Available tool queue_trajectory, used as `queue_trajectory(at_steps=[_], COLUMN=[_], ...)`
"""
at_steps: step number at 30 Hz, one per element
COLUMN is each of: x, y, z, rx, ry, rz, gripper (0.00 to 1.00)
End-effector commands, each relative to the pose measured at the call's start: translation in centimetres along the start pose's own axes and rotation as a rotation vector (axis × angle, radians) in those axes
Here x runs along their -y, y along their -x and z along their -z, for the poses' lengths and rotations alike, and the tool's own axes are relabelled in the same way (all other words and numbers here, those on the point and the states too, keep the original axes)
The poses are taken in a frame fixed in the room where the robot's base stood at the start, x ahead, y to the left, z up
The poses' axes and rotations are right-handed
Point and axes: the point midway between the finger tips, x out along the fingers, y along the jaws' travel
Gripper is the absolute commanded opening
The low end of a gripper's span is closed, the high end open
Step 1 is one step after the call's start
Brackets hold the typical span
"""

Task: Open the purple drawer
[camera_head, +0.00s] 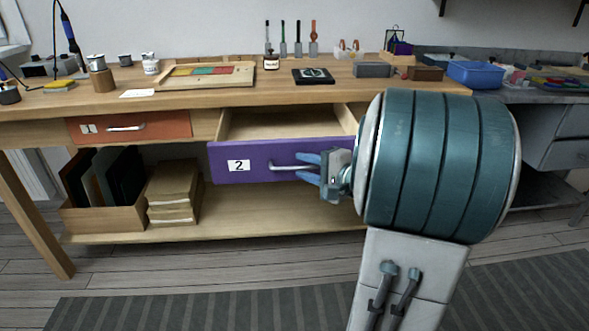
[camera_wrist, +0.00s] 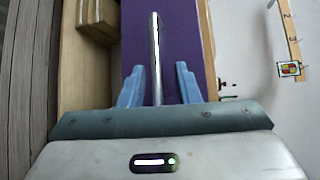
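The purple drawer (camera_head: 255,176) with a "2" label stands pulled out of the wooden workbench, and its empty-looking wooden inside shows behind the front. A silver bar handle (camera_head: 290,167) is on the front. My gripper (camera_head: 309,167) is at the right part of the handle. In the wrist view, the two blue fingers of my gripper (camera_wrist: 160,82) are apart, with the handle (camera_wrist: 155,55) between them and a visible gap on each side. The purple front (camera_wrist: 181,45) lies behind the handle. The handle's right end is partly hidden by the fingers.
An orange drawer (camera_head: 130,127) at the left is shut. A shelf below holds a wooden box of folders (camera_head: 100,212) and stacked brown packages (camera_head: 173,193). Tools, a blue bin (camera_head: 474,74) and a framed board (camera_head: 206,76) sit on the benchtop. Floor in front is clear.

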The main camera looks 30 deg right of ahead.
Motion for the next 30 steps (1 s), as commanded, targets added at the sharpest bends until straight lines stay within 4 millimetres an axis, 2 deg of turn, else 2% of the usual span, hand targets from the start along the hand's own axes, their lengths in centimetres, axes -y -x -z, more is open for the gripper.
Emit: queue_trajectory(at_steps=[7, 11, 14, 24, 30], x=[-0.1, -0.1, 0.1, 0.2, 0.1], y=[-0.8, -0.3, 1.1, 8.7, 11.8], z=[-1.0, -1.1, -1.0, -0.5, -0.3], rx=[0.029, 0.03, 0.028, 0.02, 0.019], ry=[0.002, 0.002, 0.002, 0.0, 0.001], rz=[-0.005, -0.005, -0.005, -0.004, -0.003], gripper=[0.31, 0.31, 0.31, 0.31, 0.31])
